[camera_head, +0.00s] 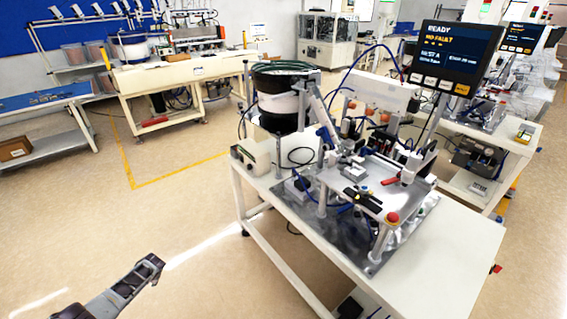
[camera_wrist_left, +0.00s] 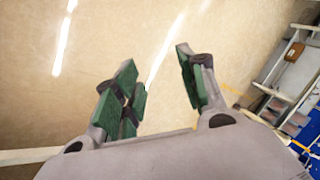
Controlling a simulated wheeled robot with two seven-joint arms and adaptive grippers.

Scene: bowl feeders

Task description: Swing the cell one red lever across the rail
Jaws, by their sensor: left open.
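A small red lever (camera_head: 390,182) lies on the pale top plate of the bowl-feeder station on the near white table (camera_head: 455,235). It is beside a white upright block, and its pivot is too small to make out. A rail cannot be clearly told apart from the fixture parts around it. My left gripper (camera_head: 152,268) is at the lower left over bare floor, well away from the table and the lever. In the left wrist view its green-padded fingers (camera_wrist_left: 157,62) are spread apart with nothing between them. My right gripper is not seen.
A red button (camera_head: 393,218) sits at the plate's front corner, near a black handle (camera_head: 362,199). The bowl feeder (camera_head: 284,92) stands behind left. A monitor (camera_head: 456,52) reading READY, NO FAULT rises at the back right. Floor between my left gripper and the table is clear.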

